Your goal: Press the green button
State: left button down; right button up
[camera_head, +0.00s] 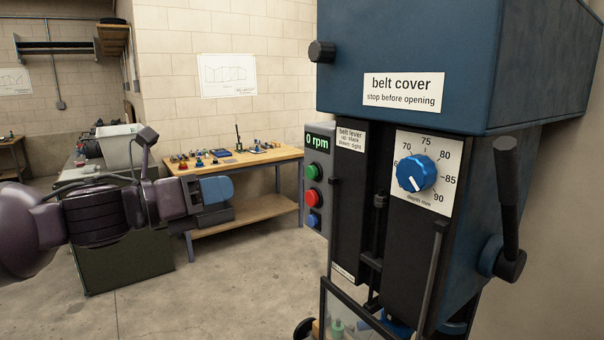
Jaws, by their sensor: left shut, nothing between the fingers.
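The green button (314,171) is on the grey control panel (309,145) at the left side of the blue drill machine. It is the top button, under a display that reads 0 rpm. A red button (313,197) and a small blue button (313,221) sit below it. My left gripper (231,189) comes in from the left, shut and empty, at about the height of the green button. In the picture a clear gap separates it from the panel. My right gripper does not show.
The drill machine has a blue belt cover (450,60), a blue depth dial (417,174) and a black lever (509,220) at right. A workbench (250,162) with small parts stands behind my left gripper. A pale bin (118,150) is behind my left arm. Concrete floor lies open below.

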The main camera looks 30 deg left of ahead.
pick_arm(q)
jog(key=m, duration=0.3)
jog(key=d+m, duration=0.1)
jog(key=m, duration=0.1)
jog(key=shift+s+r+h, duration=0.1)
jog(key=shift+s+h, duration=0.2)
jog(key=shift+s, duration=0.05)
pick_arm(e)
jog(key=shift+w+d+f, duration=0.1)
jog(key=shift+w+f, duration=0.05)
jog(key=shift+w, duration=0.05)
pick_arm(q)
jog(key=shift+d, duration=0.1)
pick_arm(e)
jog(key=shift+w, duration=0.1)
